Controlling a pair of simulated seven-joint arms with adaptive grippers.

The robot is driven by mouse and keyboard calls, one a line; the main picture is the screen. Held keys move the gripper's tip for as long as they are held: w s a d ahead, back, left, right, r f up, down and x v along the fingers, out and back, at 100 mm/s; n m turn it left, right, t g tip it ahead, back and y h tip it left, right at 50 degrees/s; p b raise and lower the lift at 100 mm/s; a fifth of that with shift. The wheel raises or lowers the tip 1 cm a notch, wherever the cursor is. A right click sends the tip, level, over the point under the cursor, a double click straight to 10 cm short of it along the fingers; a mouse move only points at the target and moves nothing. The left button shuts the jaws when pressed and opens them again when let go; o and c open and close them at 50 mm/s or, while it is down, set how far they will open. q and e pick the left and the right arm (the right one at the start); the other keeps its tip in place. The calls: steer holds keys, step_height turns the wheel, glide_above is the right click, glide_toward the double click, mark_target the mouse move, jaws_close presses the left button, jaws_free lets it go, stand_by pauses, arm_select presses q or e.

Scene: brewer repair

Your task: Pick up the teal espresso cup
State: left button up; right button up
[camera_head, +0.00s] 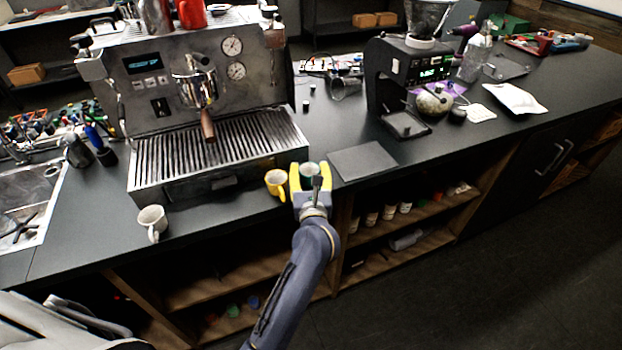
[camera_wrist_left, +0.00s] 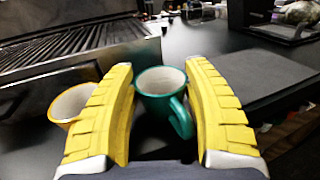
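The teal espresso cup (camera_wrist_left: 150,106) stands upright on the dark counter, its handle turned toward my gripper and a little right in the left wrist view. In the head view the cup (camera_head: 308,169) shows between the yellow fingers of my left gripper (camera_head: 308,178). The left gripper (camera_wrist_left: 160,75) is open, with one finger on each side of the cup. Narrow gaps seem to show between cup and fingertips; contact further back is hard to tell. My right gripper is not in view.
A yellow cup (camera_head: 276,183) stands close beside the left finger. A white cup (camera_head: 152,221) stands further left. The espresso machine's drip tray (camera_head: 215,152) lies behind them. A flat dark slab (camera_head: 363,161) lies to the right. The counter's front edge is close.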

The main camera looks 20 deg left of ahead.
arm_select(q)
steer(key=c, duration=0.7)
steer(key=shift+c, duration=0.2)
